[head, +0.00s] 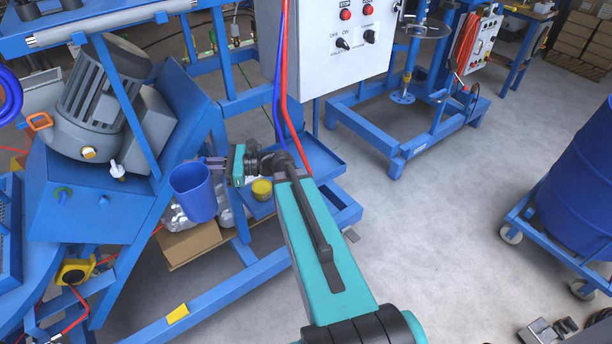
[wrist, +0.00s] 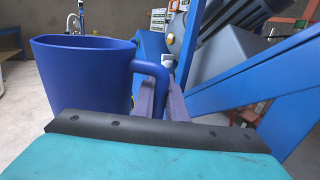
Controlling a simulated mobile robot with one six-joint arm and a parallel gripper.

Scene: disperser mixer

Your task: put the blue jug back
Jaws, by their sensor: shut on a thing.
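The blue jug (head: 193,192) is upright in the head view, held in the air beside the blue machine frame. My gripper (head: 212,162) reaches in from the right and is shut on the jug's handle. In the wrist view, the jug (wrist: 82,75) fills the left side, with its rim up and its handle turned right. My gripper's fingers (wrist: 162,98) are around the handle there. The inside of the jug is mostly hidden in the wrist view.
A blue shelf (head: 318,162) is right of my gripper, below a grey control box (head: 335,50). A yellow-lidded can (head: 262,188) stands near my wrist. A cardboard box (head: 188,243) lies below the jug.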

